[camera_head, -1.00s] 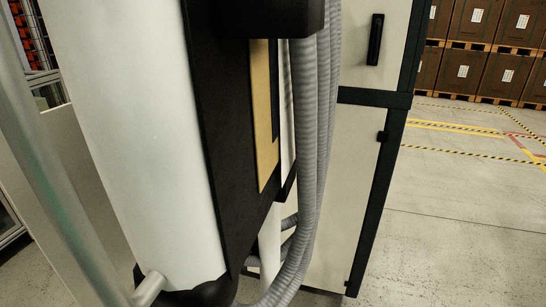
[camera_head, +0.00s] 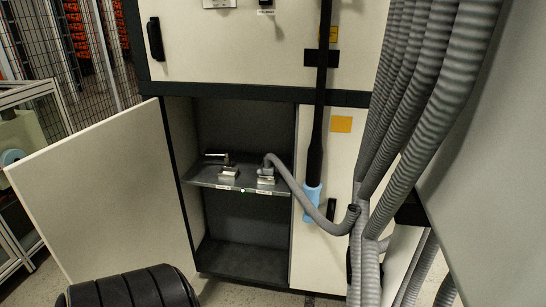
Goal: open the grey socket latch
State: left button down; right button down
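An open cabinet compartment holds a dark shelf (camera_head: 205,181) with small metal socket fittings on it. One metal fitting (camera_head: 229,174) is near the shelf's middle, and another (camera_head: 215,157) is behind it to the left. A third metal fitting (camera_head: 266,179) is at the right, where the end of a grey ribbed hose (camera_head: 300,190) meets it. Which fitting is the grey socket, and whether its latch is open or shut, is too small to tell. Neither of my grippers is in view.
The cabinet door (camera_head: 105,185) stands open to the left. A black pole (camera_head: 320,110) with a light-blue lower part (camera_head: 312,201) stands right of the compartment. Thick grey hoses (camera_head: 405,110) crowd the right. A black ribbed form (camera_head: 125,290) fills the bottom left.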

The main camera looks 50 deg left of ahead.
aim_at(259, 172)
jog(key=k+j, duration=0.3)
jog(key=j, duration=0.2)
jog(key=k+j+z, duration=0.1)
jog(key=k+j, duration=0.15)
jog(key=j, duration=0.2)
jog(key=k+j, duration=0.3)
jog(key=j, duration=0.15)
jog(key=k+j+z, duration=0.1)
jog(key=k+j, duration=0.2)
jog(key=j, duration=0.15)
